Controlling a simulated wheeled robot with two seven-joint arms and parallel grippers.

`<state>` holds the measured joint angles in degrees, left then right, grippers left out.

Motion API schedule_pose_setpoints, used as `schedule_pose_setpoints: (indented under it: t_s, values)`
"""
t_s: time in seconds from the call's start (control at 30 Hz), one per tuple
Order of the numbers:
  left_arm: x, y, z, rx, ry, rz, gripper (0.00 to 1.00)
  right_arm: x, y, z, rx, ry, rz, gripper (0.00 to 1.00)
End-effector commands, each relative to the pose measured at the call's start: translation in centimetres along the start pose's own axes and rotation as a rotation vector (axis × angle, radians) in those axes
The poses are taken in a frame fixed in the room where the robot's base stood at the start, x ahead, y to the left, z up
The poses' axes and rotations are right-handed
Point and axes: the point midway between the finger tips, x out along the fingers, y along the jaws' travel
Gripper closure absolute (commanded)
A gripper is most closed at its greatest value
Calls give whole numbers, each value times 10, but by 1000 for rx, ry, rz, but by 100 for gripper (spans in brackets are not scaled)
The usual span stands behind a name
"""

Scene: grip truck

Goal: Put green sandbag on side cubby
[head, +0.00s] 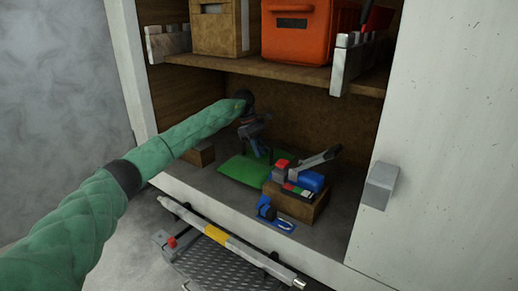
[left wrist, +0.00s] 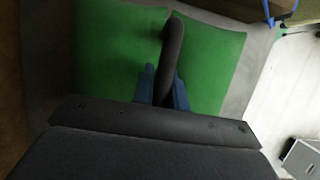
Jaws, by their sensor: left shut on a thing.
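The green sandbag (head: 240,170) lies on the floor of the lower cubby in the head view, with a second green part showing to its right behind the gripper. In the left wrist view the sandbag (left wrist: 115,50) shows as two green pads with a dark handle (left wrist: 172,50) between them. My left gripper (head: 262,150) reaches into the cubby from the left, pointing down over the sandbag. In the left wrist view its blue fingers (left wrist: 162,85) are shut on the dark handle. My right gripper is not in view.
A wooden box (head: 297,204) with tools stands right of the sandbag. A small wooden block (head: 200,155) lies to the left. The shelf above holds an orange case (head: 297,35) and a tan box (head: 218,30). A metal step (head: 215,258) is below the cubby's front edge.

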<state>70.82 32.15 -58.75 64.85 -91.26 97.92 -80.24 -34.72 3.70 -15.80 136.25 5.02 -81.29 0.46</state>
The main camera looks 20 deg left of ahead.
Motion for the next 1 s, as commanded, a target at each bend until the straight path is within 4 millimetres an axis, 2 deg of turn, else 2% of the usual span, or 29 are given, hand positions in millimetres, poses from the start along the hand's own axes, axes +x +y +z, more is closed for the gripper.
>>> schedule_pose_setpoints:
  t_s: [0.03, 0.13, 0.37, 0.53, 0.8, 1.0]
  values:
    - [0, 0, 0, 0, 0, 0, 82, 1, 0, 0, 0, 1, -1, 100]
    - [0, 0, 0, 0, 0, 0, 64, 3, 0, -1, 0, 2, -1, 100]
    - [0, 0, 0, 0, 0, 0, 64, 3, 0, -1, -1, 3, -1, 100]
    - [-7, 0, 0, 0, 0, 1, 64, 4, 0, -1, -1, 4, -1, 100]
    - [-46, 1, -1, 0, 1, 3, 64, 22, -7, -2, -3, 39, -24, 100]
    - [-69, 0, 0, 1, 0, 1, 64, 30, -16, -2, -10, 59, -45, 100]
